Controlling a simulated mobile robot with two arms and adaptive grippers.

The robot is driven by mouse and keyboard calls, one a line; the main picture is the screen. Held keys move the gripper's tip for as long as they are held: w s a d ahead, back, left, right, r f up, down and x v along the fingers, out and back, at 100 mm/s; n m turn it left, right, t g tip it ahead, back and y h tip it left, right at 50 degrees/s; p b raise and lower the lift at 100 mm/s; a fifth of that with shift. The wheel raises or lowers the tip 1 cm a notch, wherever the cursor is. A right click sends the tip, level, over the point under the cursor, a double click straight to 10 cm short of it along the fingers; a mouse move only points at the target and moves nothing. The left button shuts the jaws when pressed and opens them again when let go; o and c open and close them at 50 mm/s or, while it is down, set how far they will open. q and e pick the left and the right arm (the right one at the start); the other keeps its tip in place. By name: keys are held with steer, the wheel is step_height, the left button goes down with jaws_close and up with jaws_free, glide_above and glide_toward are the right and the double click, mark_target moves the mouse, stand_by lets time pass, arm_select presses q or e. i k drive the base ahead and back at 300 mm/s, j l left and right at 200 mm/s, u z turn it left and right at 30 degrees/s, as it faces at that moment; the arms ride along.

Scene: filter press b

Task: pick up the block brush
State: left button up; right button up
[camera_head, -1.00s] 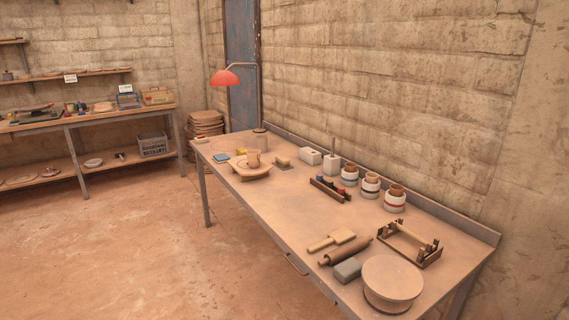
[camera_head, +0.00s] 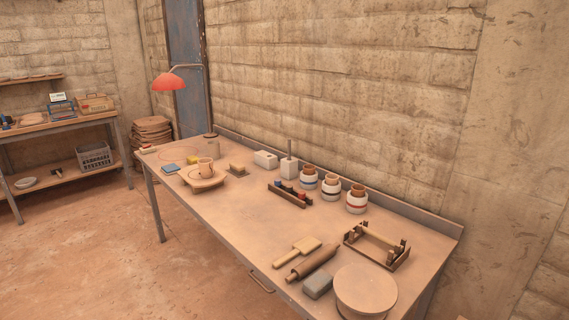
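I cannot tell for sure which object is the block brush. A small brown block with a raised top (camera_head: 237,169) sits on the long table (camera_head: 225,225), right of a cup (camera_head: 206,165) on a round board. A small red and white piece (camera_head: 148,149) lies at the table's far left end. A flat wooden paddle-like tool with a handle (camera_head: 297,251) lies near the front, beside a rolling pin (camera_head: 313,263). Neither of my grippers is in view.
A round turntable (camera_head: 365,291) and grey block (camera_head: 318,286) stand at the near end, with a wooden rack (camera_head: 377,246) behind. Several banded jars (camera_head: 331,187) line the back. A red lamp (camera_head: 169,82) hangs over the far end. The floor (camera_head: 110,255) in front is clear.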

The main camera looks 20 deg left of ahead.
mark_target(239, 169)
steer(key=i+j+z, duration=0.15)
steer(key=j, duration=0.3)
steer(key=i+j+z, duration=0.15)
steer(key=j, duration=0.3)
steer(key=i+j+z, duration=0.15)
steer(key=j, duration=0.35)
steer(key=i+j+z, duration=0.15)
steer(key=j, duration=0.3)
steer(key=j+z, duration=0.15)
steer(key=j, duration=0.35)
